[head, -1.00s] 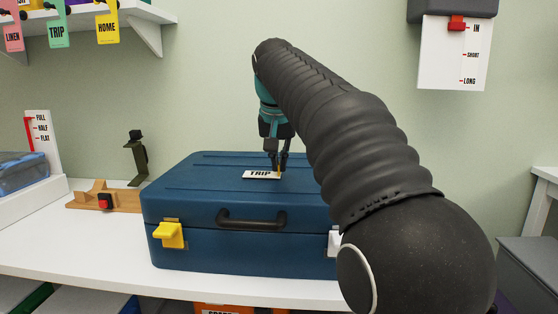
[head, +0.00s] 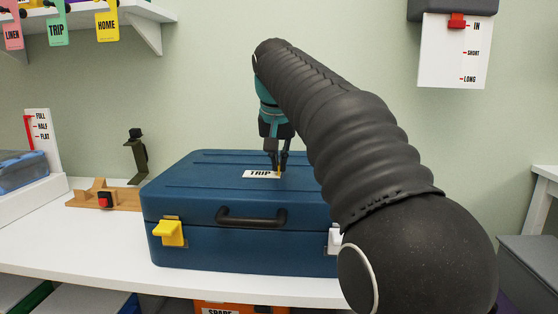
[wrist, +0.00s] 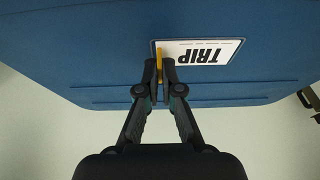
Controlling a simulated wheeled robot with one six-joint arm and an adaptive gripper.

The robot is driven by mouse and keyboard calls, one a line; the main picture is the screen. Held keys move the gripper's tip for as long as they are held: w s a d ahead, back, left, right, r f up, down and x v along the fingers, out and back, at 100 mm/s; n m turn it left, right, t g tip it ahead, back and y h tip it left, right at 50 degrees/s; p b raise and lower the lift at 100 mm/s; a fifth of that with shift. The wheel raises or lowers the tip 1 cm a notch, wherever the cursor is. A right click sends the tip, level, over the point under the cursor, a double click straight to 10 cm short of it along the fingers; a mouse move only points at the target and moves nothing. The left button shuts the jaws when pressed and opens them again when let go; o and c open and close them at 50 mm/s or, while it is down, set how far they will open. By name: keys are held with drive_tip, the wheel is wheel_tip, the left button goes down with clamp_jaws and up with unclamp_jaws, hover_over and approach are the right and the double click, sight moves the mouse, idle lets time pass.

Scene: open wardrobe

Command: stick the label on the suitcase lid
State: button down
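The blue suitcase (head: 210,187) lies shut on the white shelf, its lid also filling much of the wrist view (wrist: 80,40). A white label reading TRIP (head: 257,174) lies flat against the lid, as far as I can tell; it also shows in the wrist view (wrist: 200,53). A yellow tab (wrist: 159,62) stands at the label's edge. My gripper (head: 277,168) points down over the lid, with its fingertips closed around that tab (wrist: 160,75). My arm hides the suitcase's right part.
A yellow latch (head: 169,233) and a white latch (head: 334,241) are on the suitcase front, beside the black handle (head: 251,217). A wooden stand (head: 120,200) and a dark green upright device (head: 138,158) are to the left. Hanging tags (head: 58,28) are at the upper left.

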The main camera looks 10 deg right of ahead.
drive_tip(key=c, duration=0.7)
unclamp_jaws()
drive_tip(key=shift+r, duration=0.1)
drive_tip(key=shift+r+p, duration=2.35)
drive_tip(key=shift+p, duration=0.3)
drive_tip(key=shift+r, duration=1.05)
